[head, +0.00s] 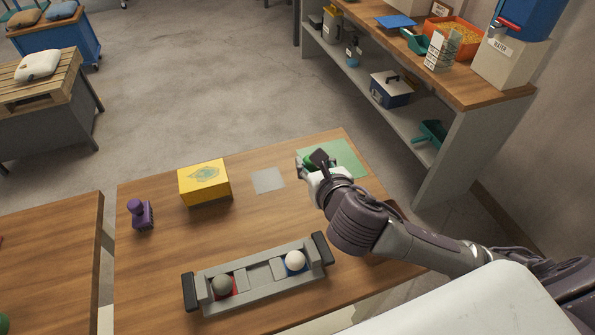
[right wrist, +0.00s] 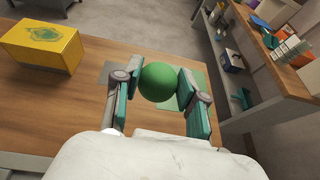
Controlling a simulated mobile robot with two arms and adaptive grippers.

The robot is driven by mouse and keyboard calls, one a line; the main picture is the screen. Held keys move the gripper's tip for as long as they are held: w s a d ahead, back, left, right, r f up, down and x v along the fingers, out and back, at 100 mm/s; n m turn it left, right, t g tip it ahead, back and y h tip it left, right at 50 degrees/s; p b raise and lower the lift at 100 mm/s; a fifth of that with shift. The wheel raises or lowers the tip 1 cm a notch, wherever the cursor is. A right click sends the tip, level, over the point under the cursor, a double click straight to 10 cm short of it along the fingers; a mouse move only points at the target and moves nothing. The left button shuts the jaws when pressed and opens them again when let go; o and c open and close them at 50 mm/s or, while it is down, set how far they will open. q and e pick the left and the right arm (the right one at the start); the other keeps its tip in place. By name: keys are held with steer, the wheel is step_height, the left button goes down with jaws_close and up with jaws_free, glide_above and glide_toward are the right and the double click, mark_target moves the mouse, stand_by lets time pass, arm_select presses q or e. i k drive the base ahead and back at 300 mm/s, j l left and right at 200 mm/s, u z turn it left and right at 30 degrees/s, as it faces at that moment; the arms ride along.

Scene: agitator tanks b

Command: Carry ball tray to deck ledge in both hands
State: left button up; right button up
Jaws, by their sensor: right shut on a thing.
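The grey ball tray (head: 258,284) with black end handles lies on the wooden table near its front edge. A dark grey ball (head: 222,285) sits in its red compartment and a white ball (head: 296,260) in its blue one. My right gripper (head: 312,160) is above the far right of the table, beyond the tray and away from its handles. In the right wrist view, my right gripper (right wrist: 160,82) is shut on a green ball (right wrist: 158,81). My left gripper is not in view. I cannot tell which surface is the deck ledge.
A yellow box (head: 205,183), a purple stamp-like object (head: 140,215), a light grey square (head: 267,180) and a green mat (head: 346,156) are on the table. A loaded shelf bench (head: 480,92) stands at the right. Open floor lies beyond the table.

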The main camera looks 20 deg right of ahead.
mark_target(260, 275)
steer(key=u, duration=1.05)
steer(key=k+u, duration=0.3)
steer(key=k, duration=0.4)
steer(key=k+j+u, duration=0.15)
steer(key=k+u, duration=0.15)
steer(key=k, duration=0.35)
